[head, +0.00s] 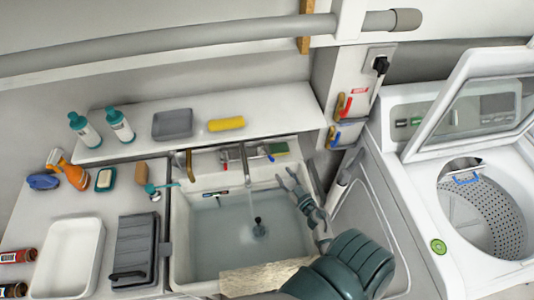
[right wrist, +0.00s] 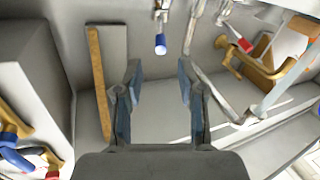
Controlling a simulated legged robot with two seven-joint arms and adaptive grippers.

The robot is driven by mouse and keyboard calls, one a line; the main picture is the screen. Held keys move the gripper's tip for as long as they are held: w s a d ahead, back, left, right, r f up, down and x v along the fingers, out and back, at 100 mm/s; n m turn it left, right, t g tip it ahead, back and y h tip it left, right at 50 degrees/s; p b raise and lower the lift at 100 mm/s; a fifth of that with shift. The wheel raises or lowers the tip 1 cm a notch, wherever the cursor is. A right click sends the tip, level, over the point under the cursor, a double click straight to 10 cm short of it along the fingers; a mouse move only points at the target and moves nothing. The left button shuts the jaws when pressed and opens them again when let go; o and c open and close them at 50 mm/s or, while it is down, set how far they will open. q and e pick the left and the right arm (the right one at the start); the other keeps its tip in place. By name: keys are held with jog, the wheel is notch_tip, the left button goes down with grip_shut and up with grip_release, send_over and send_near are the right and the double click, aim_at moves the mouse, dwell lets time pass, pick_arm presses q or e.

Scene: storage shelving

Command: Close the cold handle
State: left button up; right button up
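A metal handle with a blue tip (right wrist: 160,44) hangs ahead of my right gripper (right wrist: 160,82) in the right wrist view, beyond the fingertips and roughly centred between them. The two fingers are spread, with nothing between them. In the head view my right gripper (head: 286,180) is over the right part of the sink, just in front of the faucet (head: 245,160). A red-tipped handle (right wrist: 243,45) is to the right of the blue one in the wrist view. A blue wall valve lever (head: 333,138) sits below a red one (head: 341,106). My left gripper is not in view.
The sink basin (head: 205,255) holds water. A shelf behind it carries bottles (head: 84,130), a grey tray (head: 172,124) and a yellow roll (head: 226,124). A sponge (head: 279,149) lies by the faucet. An open washing machine (head: 425,215) stands at the right.

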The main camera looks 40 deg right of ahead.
send_near(265, 150)
jog(key=w, duration=0.3)
jog(key=shift+w, duration=0.3)
jog(key=w, duration=0.2)
jog(key=w+d+b, duration=0.1)
jog(key=w, duration=0.1)
jog(key=shift+f, duration=0.15)
jog(key=shift+w, duration=0.45)
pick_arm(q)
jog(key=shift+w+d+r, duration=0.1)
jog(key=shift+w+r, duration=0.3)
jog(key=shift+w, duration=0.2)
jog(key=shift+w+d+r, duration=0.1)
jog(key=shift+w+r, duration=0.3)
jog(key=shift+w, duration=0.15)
pick_arm(e)
jog(key=shift+a, duration=0.1)
grip_shut()
